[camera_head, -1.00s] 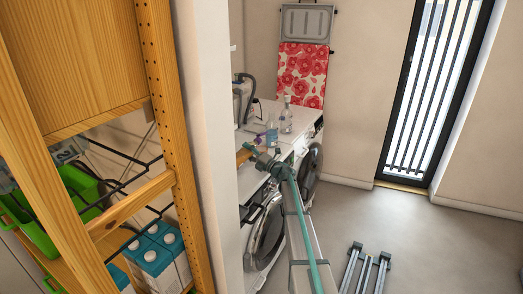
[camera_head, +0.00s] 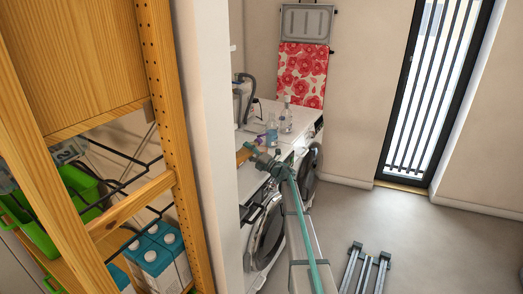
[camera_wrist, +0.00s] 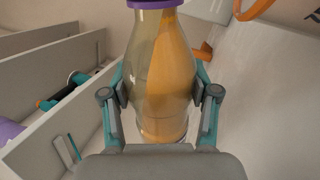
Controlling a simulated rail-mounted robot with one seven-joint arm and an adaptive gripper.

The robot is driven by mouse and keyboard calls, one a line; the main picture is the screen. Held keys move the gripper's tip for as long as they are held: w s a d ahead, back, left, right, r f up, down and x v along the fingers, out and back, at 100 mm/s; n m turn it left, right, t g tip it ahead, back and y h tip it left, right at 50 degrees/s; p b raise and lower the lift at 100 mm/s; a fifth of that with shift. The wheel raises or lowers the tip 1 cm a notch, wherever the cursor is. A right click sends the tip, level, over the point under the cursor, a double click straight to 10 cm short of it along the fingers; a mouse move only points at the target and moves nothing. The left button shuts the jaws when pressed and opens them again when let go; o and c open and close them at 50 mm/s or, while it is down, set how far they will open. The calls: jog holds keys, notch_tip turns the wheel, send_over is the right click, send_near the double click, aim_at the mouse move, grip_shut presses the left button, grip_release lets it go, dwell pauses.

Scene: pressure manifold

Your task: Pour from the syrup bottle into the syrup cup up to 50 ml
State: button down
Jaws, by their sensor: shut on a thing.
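My gripper (camera_wrist: 160,92) is shut around the middle of a clear bottle (camera_wrist: 135,60) with orange liquid in it and a purple band at its top edge in the wrist view. The liquid lies toward the right side of the bottle, and clear wall shows at the left, so the bottle looks tilted. In the head view my gripper (camera_head: 264,162) is over the washing-machine top, with an orange-brown part (camera_head: 243,155) at its left. A small purple thing (camera_head: 261,139) is just behind it. I cannot make out the syrup cup for certain, nor its fill level.
Two clear bottles, one near (camera_head: 271,129) and one farther (camera_head: 286,118), stand on the white top behind my gripper. Washing machines (camera_head: 268,240) are below. A wooden shelf (camera_head: 180,130) and a wall edge stand at the left. The floor at right is mostly free.

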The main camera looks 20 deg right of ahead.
jog(key=shift+d+m, duration=0.1)
jog(key=shift+m, duration=0.3)
dwell(1.6)
